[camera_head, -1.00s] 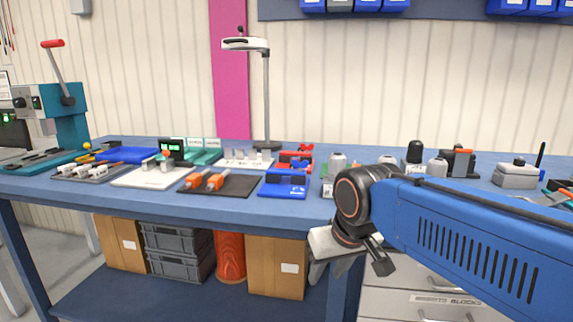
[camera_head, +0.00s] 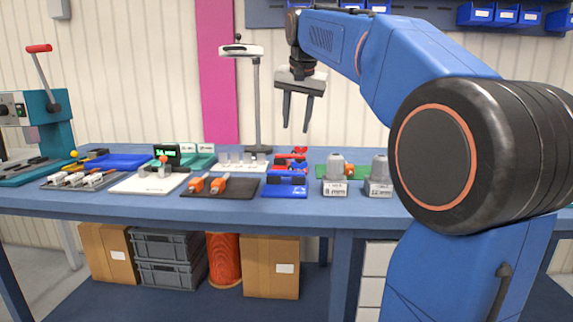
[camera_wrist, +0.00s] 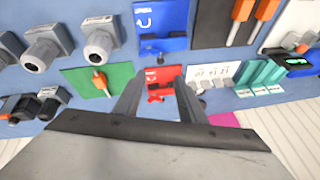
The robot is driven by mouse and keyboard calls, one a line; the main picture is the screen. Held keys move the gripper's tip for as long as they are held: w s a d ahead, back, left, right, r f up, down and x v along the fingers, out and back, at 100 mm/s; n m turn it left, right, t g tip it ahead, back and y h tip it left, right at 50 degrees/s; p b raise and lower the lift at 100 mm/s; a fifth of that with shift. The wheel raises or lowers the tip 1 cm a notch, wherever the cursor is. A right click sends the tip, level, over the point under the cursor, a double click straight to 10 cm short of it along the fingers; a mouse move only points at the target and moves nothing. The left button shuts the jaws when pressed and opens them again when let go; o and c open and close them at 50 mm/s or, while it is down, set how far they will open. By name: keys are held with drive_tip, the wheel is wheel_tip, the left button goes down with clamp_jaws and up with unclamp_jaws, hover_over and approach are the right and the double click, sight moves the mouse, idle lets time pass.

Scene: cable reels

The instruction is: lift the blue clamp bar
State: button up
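A blue clamp fixture (camera_head: 285,191) stands near the front edge of the bench, with a dark blue bar (camera_head: 287,178) across it. In the wrist view this fixture (camera_wrist: 160,14) is at the top centre, its blue bar (camera_wrist: 160,44) along the side nearer my gripper. A similar red fixture (camera_head: 290,164) stands behind it and shows between my fingers in the wrist view (camera_wrist: 160,73). My gripper (camera_head: 296,126) points down, open and empty, high above these fixtures. Its fingers also show apart in the wrist view (camera_wrist: 158,82).
Grey cable glands on blocks (camera_head: 335,168) stand right of the blue fixture. A dark mat with orange-handled tools (camera_head: 220,192) lies left. A lamp post (camera_head: 257,105) rises behind. A green mat with an orange piece (camera_wrist: 98,82) is beside the red fixture. Space above the bench around my gripper looks clear.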

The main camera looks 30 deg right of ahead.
sight(291, 169)
drive_tip(key=x, duration=1.1)
drive_tip(key=w+x, duration=0.1)
drive_tip(key=x, duration=0.5)
drive_tip(key=shift+d+r, duration=0.2)
clamp_jaws()
